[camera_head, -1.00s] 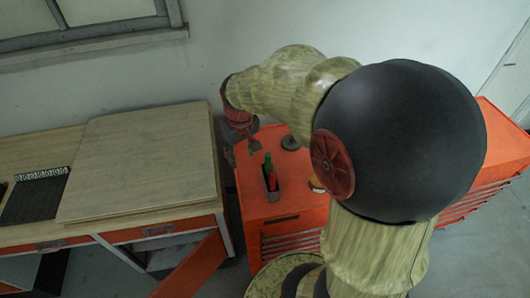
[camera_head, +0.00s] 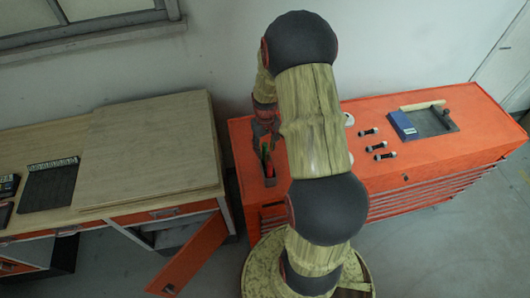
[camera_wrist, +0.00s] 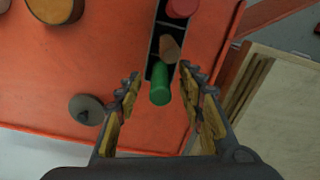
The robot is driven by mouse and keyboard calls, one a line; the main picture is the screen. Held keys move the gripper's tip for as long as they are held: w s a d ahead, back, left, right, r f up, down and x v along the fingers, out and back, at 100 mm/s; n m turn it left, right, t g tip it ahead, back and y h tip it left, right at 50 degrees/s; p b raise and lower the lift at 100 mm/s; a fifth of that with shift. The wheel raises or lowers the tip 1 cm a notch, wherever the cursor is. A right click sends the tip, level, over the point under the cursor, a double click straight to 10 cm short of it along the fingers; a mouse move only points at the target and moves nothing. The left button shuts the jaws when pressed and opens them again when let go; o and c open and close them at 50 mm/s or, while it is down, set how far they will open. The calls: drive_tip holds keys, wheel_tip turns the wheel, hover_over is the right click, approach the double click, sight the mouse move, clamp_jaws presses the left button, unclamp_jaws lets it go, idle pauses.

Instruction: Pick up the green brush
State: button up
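The green brush (camera_wrist: 160,84) shows in the wrist view as a green rounded handle end in a dark narrow holder (camera_wrist: 154,31). It lies between the fingers of my gripper (camera_wrist: 161,90), which are open on both sides of it with gaps. In the head view the green brush (camera_head: 264,150) stands in the holder (camera_head: 270,182) on the orange cabinet (camera_head: 245,165), close below my gripper (camera_head: 266,132), which is partly hidden there. A brown handle (camera_wrist: 170,47) and a red handle (camera_wrist: 182,8) share the holder.
A grey round knob-like part (camera_wrist: 86,109) sits on the cabinet top beside my gripper. Several small dark weights (camera_head: 376,147) and a blue box (camera_head: 402,125) lie on the cabinet's right. A wooden workbench (camera_head: 150,150) with an open orange door (camera_head: 190,258) stands at the left.

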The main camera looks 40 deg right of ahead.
wheel_tip(320, 180, down, 2)
drive_tip(key=shift+w+f, duration=0.1)
drive_tip(key=c, duration=0.3)
clamp_jaws()
idle(0.4)
